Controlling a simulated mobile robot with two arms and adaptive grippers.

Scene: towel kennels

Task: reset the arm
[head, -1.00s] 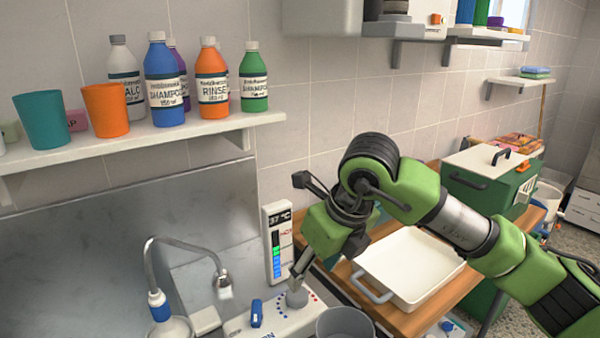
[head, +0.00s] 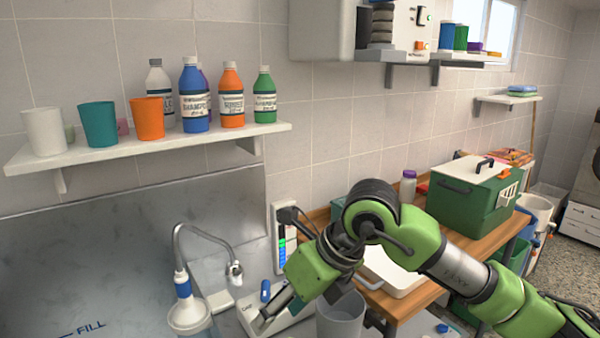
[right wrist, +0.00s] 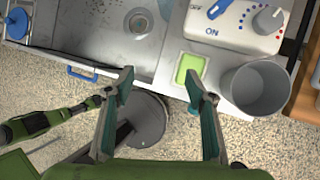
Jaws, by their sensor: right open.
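My right arm reaches in from the right in the head view, bent at the elbow. Its gripper (head: 272,310) points down and left in front of the white control box (head: 247,308), hiding part of it. In the right wrist view its two fingers (right wrist: 158,90) are wide apart with nothing between them. They hang over the sink's front edge and the floor, below the box's red-marked dial (right wrist: 267,20). A green and black arm, seemingly my left, shows at the left of the right wrist view (right wrist: 45,122); its jaw state is unclear.
A grey bucket (head: 340,318) stands close beside the right gripper. The metal tub (head: 110,260) and its shower tap (head: 205,238) are to the left. A white tray (head: 395,272) and a green box (head: 475,203) sit on the wooden bench. Bottles and cups line a shelf (head: 200,143).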

